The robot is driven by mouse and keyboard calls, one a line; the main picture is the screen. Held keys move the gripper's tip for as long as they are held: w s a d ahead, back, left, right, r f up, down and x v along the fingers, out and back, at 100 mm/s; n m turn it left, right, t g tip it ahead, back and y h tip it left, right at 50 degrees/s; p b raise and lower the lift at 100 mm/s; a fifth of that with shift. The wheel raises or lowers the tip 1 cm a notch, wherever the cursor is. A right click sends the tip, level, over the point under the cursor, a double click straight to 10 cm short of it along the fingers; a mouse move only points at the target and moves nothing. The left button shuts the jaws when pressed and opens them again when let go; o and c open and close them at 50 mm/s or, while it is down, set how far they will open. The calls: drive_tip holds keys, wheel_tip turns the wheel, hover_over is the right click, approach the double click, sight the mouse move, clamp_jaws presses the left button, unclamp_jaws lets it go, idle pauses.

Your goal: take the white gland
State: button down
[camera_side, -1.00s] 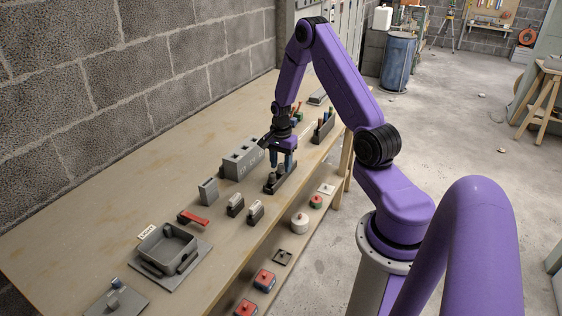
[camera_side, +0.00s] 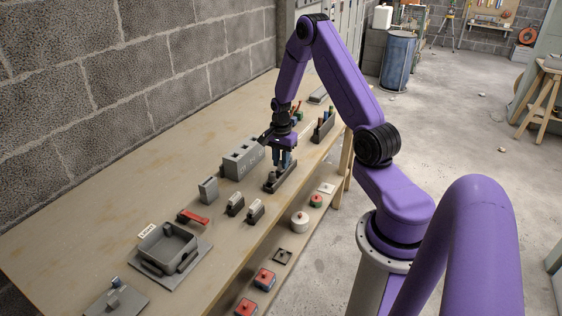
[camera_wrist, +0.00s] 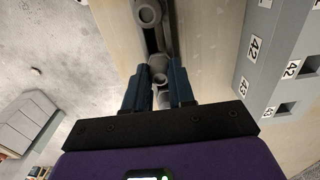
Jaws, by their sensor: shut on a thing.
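My gripper (camera_side: 281,164) is low over a dark grey holder (camera_side: 270,188) on the bench. In the wrist view, the blue fingers of my gripper (camera_wrist: 160,78) are shut on a small grey round-headed piece (camera_wrist: 160,74), which stands at the holder. Its colour reads as grey in this shade, so I cannot confirm that it is the white gland. The holder also shows in the wrist view (camera_wrist: 151,40), with another round grey piece (camera_wrist: 147,13) farther along it.
A grey block with numbered square openings (camera_side: 240,160) stands close beside my gripper; it also shows in the wrist view (camera_wrist: 268,60). Several small grey pieces, a red-handled tool (camera_side: 193,217) and a grey tray (camera_side: 170,250) lie nearer the camera. A dark rack (camera_side: 323,128) stands beyond.

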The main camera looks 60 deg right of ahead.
drive_tip(key=shift+r, duration=0.7)
idle(0.4)
drive_tip(key=shift+r, duration=1)
